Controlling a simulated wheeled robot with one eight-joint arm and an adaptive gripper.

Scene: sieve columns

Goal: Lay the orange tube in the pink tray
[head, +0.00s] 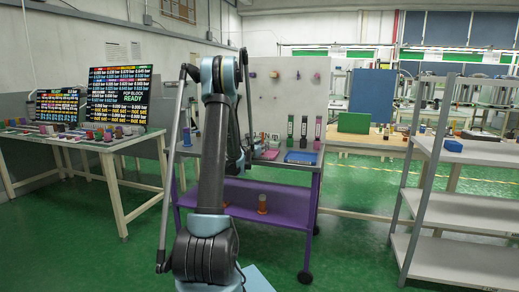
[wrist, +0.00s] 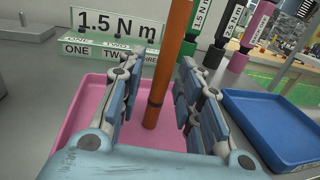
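The orange tube (wrist: 166,70) stands long and slightly slanted in the wrist view, with a dark band near its lower part. Its lower end shows against the floor of the pink tray (wrist: 88,108); I cannot tell whether it touches. My gripper (wrist: 160,75) is over the tray with its fingers apart, one on each side of the tube. A gap shows at the left finger, and the right finger is close to the tube. In the head view the pink tray (head: 268,155) shows small on the cart top, and my arm hides the tube and gripper.
A blue tray (wrist: 275,125) lies right of the pink one. Behind stand a "1.5 N m" sign (wrist: 115,28), a green block marked ONE TWO (wrist: 100,50), and black, green and pink labelled tools (wrist: 250,35). The cart's purple lower shelf (head: 240,200) holds small orange-brown items.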

